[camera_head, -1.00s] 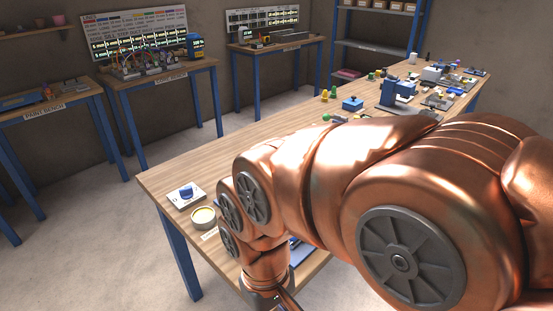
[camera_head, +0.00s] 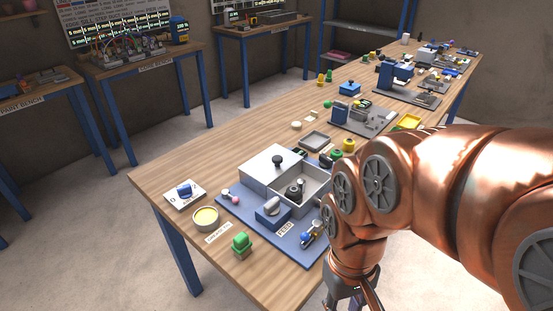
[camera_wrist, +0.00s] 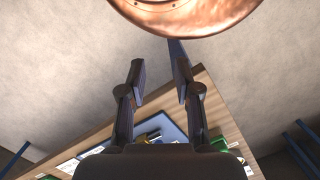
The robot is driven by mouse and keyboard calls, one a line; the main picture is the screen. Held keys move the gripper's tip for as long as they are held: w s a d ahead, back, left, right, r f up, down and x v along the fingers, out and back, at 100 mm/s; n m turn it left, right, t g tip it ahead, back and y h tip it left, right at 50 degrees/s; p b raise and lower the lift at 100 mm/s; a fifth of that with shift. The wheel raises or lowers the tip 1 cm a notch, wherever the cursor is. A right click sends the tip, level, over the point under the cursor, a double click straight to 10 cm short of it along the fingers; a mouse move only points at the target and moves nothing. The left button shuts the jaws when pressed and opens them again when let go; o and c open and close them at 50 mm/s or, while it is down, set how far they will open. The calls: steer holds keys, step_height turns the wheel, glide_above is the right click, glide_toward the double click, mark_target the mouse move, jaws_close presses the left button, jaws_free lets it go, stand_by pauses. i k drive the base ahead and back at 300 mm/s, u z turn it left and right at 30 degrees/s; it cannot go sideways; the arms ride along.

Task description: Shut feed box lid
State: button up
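The feed box (camera_head: 318,200) is a grey open-topped box on a blue board labelled FEED, near the front of the bench. Dark round parts show inside it. A pale flat lid (camera_head: 258,165) with a black knob lies to the left of and behind the opening, leaving the box open; I cannot tell how it is joined to the box. My gripper (camera_wrist: 160,80) is open and empty in the wrist view, out past the bench edge. In the head view it shows at the bottom edge, partly cut off, to the right of and nearer than the box.
On the blue board (camera_head: 300,251) stand a blue block with a grey knob (camera_head: 272,208) and a small blue-and-yellow device (camera_head: 313,234). A grey tray (camera_head: 314,141) lies behind.

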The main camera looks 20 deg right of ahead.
mark_target(268, 165)
steer(key=k, duration=1.3)
steer(key=u, duration=0.7)
steer(key=i, duration=0.6)
steer(key=u, duration=0.55)
steer(key=i, duration=1.15)
steer(key=z, duration=0.65)
